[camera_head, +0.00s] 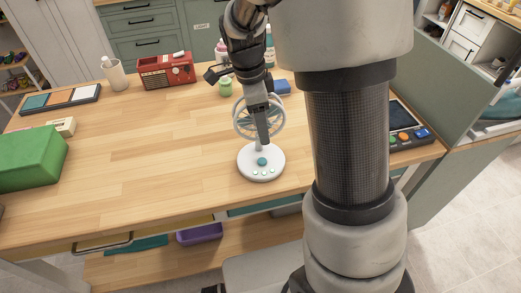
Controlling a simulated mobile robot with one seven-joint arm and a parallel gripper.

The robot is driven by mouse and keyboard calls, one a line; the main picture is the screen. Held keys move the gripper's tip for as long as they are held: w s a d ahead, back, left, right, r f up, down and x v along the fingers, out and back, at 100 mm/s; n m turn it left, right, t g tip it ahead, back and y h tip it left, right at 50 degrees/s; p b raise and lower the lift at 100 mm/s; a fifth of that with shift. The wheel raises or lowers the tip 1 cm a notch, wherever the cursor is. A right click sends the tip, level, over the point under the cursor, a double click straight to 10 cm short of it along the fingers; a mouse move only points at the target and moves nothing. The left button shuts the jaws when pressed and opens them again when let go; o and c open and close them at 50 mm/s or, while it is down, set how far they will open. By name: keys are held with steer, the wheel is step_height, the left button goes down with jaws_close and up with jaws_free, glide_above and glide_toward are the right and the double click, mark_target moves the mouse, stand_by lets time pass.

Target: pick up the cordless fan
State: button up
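The cordless fan (261,163) stands upright on the wooden table, right of the middle. It has a round white base with a teal button and small green dots, a short stem and a pale round cage head. My gripper (262,136) reaches down from above, in front of the fan's cage. A dark finger overlaps the cage and ends near the stem. The arm hides part of the fan's head. I cannot tell whether the fingers touch the fan or how far apart they are.
A red radio (166,71), a white bottle (114,74) and a small green jar (225,87) stand along the back. A green box (30,158) is at the left. A tablet-like device (405,125) lies at the right. The table left of the fan is clear.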

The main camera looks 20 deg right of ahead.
jaws_close()
steer(key=shift+r, duration=0.15)
